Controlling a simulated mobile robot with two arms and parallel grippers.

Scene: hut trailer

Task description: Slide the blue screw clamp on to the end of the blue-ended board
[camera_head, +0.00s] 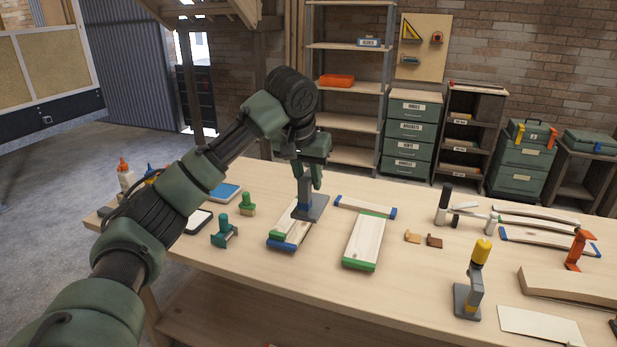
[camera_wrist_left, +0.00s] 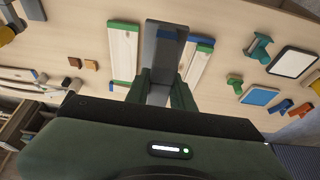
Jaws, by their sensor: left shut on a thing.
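My left gripper (camera_head: 311,186) points down over the workbench, shut on the grey body of a screw clamp (camera_head: 313,207). In the left wrist view the clamp (camera_wrist_left: 163,48) hangs between my fingers (camera_wrist_left: 160,92), with a blue patch beside it; its handle is hidden. A pale board with blue ends (camera_head: 290,232) lies under and in front of the clamp. It also shows in the left wrist view (camera_wrist_left: 197,66), right of the clamp. The clamp overlaps the board's far part; I cannot tell whether they touch. My right gripper is not in view.
A green-ended board (camera_head: 364,240) lies to the right, and another blue-ended strip (camera_head: 365,206) behind it. A yellow-handled clamp (camera_head: 469,285) and an orange clamp (camera_head: 579,250) stand at right. The bench front centre is clear.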

